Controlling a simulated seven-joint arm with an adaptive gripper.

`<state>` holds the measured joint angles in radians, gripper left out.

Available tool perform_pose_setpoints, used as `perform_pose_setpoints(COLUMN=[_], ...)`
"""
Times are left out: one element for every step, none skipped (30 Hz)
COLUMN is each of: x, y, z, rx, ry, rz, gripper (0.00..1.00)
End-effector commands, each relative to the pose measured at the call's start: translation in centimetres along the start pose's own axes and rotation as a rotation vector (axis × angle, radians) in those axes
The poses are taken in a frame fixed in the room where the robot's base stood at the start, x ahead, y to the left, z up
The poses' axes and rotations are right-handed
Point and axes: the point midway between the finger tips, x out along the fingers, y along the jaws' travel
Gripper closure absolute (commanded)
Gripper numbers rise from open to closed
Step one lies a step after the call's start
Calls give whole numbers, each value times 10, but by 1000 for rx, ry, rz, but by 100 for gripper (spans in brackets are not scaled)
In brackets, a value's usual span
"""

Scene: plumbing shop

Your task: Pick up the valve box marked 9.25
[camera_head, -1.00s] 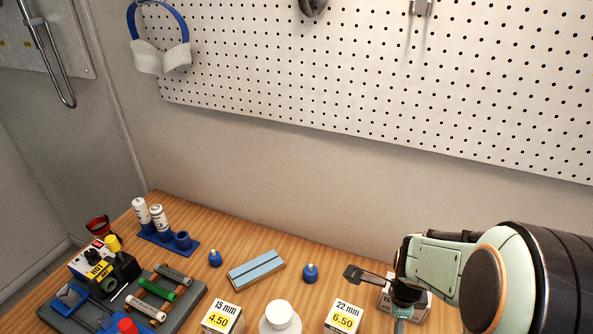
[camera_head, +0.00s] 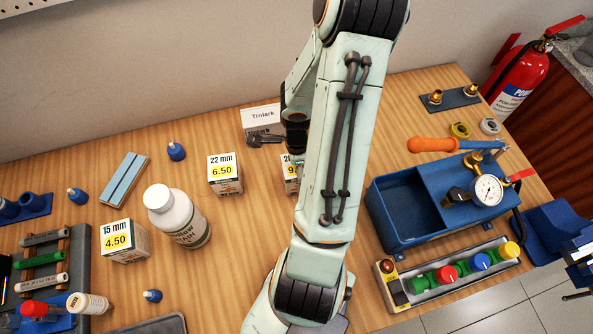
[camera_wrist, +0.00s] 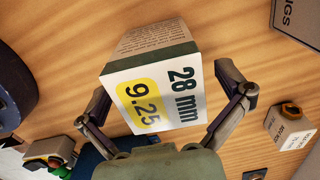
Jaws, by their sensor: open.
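The valve box marked 9.25 (camera_wrist: 152,92) is a white box with a dark green band, a yellow price patch and "28 mm" on its face. In the wrist view it lies between the two open fingers of my gripper (camera_wrist: 168,108), with a finger on each side. I cannot tell whether either finger touches it. In the head view the same box (camera_head: 290,173) is mostly hidden behind my arm. My gripper (camera_head: 268,139) is partly hidden there too. The boxes marked 6.50 (camera_head: 225,173) and 4.50 (camera_head: 122,241) stand to its left.
A white bottle (camera_head: 178,216) stands between the two other boxes. A Tinlark card or box (camera_head: 261,118) stands behind my gripper. A blue tool tray (camera_head: 400,240) and a strip of coloured valves (camera_head: 450,272) lie to the right. Bare wood shows left of my arm.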

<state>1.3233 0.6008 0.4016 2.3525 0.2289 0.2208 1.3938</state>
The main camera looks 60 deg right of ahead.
Motion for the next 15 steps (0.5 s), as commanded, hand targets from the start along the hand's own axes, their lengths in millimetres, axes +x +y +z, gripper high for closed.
perform_pose_setpoints(x=[0,0,0,0,0,0,0,0,0,0,0,0,0,0,0], y=[0,0,0,0,0,0,0,0,0,0,0,0,0,0,0], z=[0,0,0,0,0,0,0,0,0,0,0,0,0,0,0], rx=[0,0,0,0,0,0,0,0,0,-1,-1,-1,0,-1,-1], ry=[0,0,0,0,0,0,0,0,0,0,0,0,0,0,0], rz=[0,0,0,0,0,0,0,0,0,0,0,0,1,0,0], gripper=[0,0,0,6,16,28,38,47,60,69,72,72,72,71,71])
